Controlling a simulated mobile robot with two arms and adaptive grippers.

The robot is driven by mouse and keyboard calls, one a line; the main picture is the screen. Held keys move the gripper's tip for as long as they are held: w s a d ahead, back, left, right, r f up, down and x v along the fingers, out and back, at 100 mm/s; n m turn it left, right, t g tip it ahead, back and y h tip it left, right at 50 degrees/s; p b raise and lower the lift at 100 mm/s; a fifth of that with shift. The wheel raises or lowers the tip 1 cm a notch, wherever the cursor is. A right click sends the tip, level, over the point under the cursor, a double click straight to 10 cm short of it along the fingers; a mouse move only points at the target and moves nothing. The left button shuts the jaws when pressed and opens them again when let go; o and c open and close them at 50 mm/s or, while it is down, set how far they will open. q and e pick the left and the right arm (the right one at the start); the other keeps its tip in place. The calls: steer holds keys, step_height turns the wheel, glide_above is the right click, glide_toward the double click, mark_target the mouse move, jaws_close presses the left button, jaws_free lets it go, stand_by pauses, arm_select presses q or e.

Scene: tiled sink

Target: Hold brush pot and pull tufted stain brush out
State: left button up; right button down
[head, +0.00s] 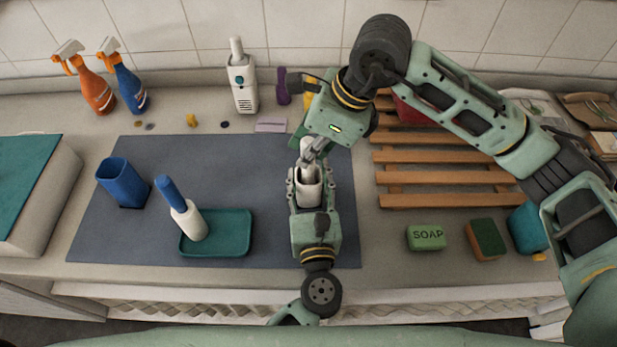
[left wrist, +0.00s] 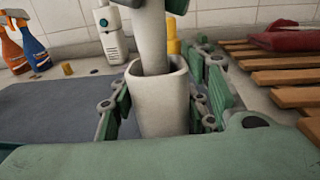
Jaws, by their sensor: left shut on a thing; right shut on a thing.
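The white brush pot (head: 309,187) stands upright near the right side of the dark mat. My left gripper (head: 306,188) is shut around it, with a finger on either side. The pot also fills the middle of the left wrist view (left wrist: 160,100). The pale tufted stain brush (left wrist: 153,40) rises from the pot's mouth, its lower end hidden inside behind the front rim. My right gripper (head: 313,150) is above the pot, shut on the brush's upper part. The brush is largely covered by that gripper in the head view, and its tufts cannot be seen.
A blue cup (head: 122,182) and a teal tray (head: 243,238) with a blue-handled white brush (head: 185,212) are on the mat (head: 235,160) at left. A wooden rack (head: 445,180), green soap (head: 425,238) and sponge (head: 487,240) lie right. Spray bottles (head: 95,90) stand behind.

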steer(key=shift+r, duration=3.55)
arm_select(q)
steer(key=o, duration=1.2)
